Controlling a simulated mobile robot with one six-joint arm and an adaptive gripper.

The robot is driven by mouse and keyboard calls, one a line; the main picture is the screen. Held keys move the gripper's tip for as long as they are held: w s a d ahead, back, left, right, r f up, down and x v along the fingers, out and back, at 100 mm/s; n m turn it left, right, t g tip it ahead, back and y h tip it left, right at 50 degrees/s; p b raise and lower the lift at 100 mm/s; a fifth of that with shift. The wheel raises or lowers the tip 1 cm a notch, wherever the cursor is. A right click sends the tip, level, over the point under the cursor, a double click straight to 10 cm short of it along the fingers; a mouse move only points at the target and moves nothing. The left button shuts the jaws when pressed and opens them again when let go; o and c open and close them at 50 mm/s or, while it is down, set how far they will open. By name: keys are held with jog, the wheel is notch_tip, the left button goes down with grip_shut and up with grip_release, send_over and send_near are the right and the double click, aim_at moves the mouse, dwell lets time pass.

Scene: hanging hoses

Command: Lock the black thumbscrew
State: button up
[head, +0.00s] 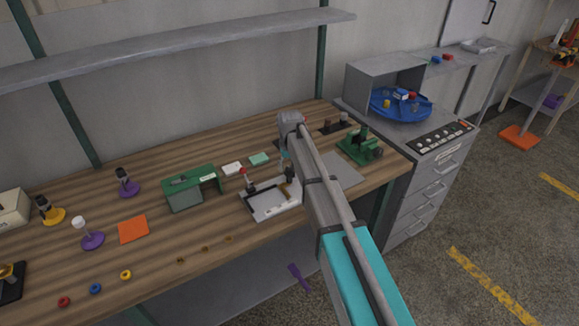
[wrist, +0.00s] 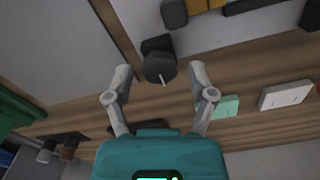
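The black thumbscrew (wrist: 160,66) is a dark round knob with a thin pale mark, in the upper middle of the wrist view. A small black block shows behind it. My gripper (wrist: 160,70) is open, with one finger on each side of the knob. A gap shows between each fingertip and the knob, so neither seems to touch it. In the head view my arm reaches across the bench and mostly hides my gripper. I cannot make out the thumbscrew there.
A white fixture (head: 268,208) with a red-tipped post stands left of my arm. A green box (head: 185,198), a white block (head: 232,168), a teal block (head: 259,158) and a green vise (head: 358,147) are on the bench. A grey mat (head: 348,172) lies right of my arm.

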aim_at(290, 167)
jog(key=shift+n, duration=0.4)
jog(key=shift+r, duration=0.15)
notch_tip(290, 167, up, 14)
jog(key=p, duration=1.3)
jog(key=shift+f+p, duration=0.25)
jog(key=shift+p, duration=0.15)
jog(key=s+d+m, duration=0.4)
jog(key=s+d, duration=1.8)
jog(key=s, duration=0.4)
